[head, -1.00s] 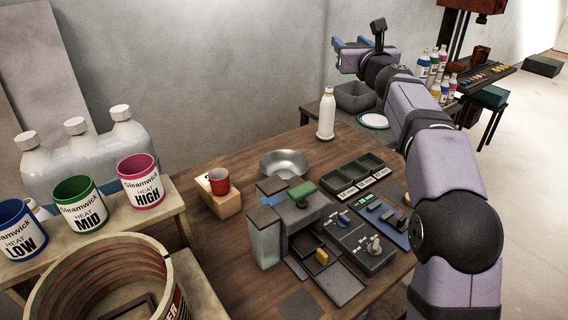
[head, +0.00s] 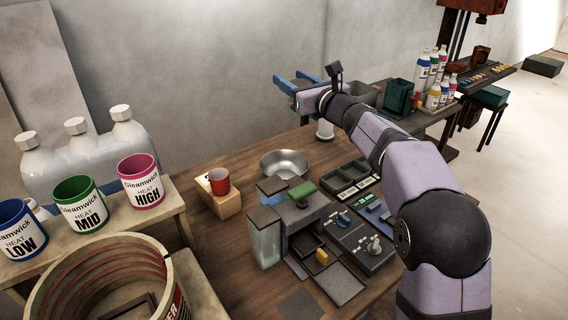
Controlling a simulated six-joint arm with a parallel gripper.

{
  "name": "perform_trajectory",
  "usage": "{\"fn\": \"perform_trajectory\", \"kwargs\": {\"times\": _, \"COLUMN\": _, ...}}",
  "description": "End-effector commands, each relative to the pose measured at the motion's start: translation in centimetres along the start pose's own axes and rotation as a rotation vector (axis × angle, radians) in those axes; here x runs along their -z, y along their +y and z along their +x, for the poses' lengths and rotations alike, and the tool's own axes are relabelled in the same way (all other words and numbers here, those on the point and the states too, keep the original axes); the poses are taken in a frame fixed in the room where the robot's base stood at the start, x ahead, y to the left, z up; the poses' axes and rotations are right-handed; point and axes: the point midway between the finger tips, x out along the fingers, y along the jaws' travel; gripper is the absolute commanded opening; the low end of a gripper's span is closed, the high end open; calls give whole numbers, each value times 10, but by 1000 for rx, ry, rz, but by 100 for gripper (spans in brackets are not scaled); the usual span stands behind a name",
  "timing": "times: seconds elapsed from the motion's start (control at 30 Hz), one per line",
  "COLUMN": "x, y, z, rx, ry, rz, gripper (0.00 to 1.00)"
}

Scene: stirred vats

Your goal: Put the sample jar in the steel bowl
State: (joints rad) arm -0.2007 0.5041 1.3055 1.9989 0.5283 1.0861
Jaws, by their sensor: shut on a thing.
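The round steel bowl (head: 284,165) stands on the wooden table behind the control devices, and it looks empty. My gripper (head: 292,80), with blue fingers, is raised in the air above and behind the bowl, near the grey wall. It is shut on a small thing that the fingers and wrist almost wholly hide. I take this to be the sample jar, as I make out no such jar elsewhere, but its shape and colour cannot be told. The gripper is clear of the bowl.
A red cup (head: 219,181) on a wooden block stands left of the bowl. A black compartment tray (head: 350,176) lies to its right. Boxy devices (head: 300,215) crowd the front.

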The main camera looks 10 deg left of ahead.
Motion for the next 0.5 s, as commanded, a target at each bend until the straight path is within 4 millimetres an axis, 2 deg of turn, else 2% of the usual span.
{"fn": "perform_trajectory", "kwargs": {"times": 0.1, "x": 21, "y": 0, "z": 0, "rx": 0, "ry": 2, "rz": 2, "gripper": 18}}
{"fn": "perform_trajectory", "kwargs": {"times": 0.2, "x": 32, "y": 0, "z": 0, "rx": 0, "ry": 0, "rz": 1, "gripper": 18}}
{"fn": "perform_trajectory", "kwargs": {"times": 0.5, "x": 45, "y": -1, "z": 0, "rx": 2, "ry": 0, "rz": 0, "gripper": 18}}
